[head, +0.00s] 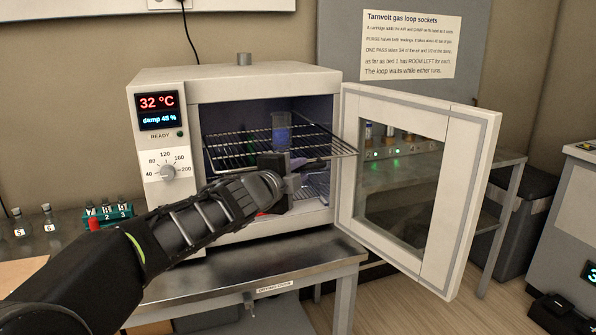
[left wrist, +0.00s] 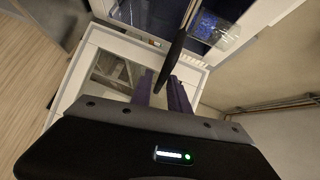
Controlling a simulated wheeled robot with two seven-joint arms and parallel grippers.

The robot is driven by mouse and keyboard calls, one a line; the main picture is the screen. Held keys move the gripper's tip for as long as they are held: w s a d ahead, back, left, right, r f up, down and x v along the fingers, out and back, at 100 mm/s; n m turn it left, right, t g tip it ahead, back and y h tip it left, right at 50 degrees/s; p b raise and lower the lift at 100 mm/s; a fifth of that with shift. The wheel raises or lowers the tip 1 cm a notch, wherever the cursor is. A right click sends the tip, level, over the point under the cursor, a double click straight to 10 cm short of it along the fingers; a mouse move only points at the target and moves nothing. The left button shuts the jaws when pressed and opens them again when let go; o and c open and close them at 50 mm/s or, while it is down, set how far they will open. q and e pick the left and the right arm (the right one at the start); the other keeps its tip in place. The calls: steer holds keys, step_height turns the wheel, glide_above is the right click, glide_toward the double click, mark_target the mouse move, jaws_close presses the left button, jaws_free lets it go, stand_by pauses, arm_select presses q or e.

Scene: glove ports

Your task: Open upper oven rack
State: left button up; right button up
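The upper oven rack (head: 236,148) is a wire shelf inside the oven, with its front right corner sticking out past the opening. A clear beaker with blue contents (head: 281,131) stands on it; it also shows in the left wrist view (left wrist: 224,32). My left gripper (head: 308,165) is at the rack's front edge. In the left wrist view its purple fingers (left wrist: 162,92) are close together with a dark bar, the rack's front, between them. The gripper hides part of that edge. My right gripper is not in view.
The oven door (head: 469,190) stands wide open to the right. A lower rack (head: 316,188) is partly visible below. The oven stands on a metal table (head: 250,262). Flasks (head: 47,218) and a green vial rack (head: 108,212) are at the left.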

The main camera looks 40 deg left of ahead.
arm_select(q)
steer(key=shift+o, duration=0.9)
steer(key=shift+s+r, duration=0.1)
steer(key=f+p+v, duration=0.1)
steer(key=p+v, duration=0.1)
steer(key=v, duration=0.5)
steer(key=shift+s+r, duration=0.35)
steer(key=shift+r, duration=0.15)
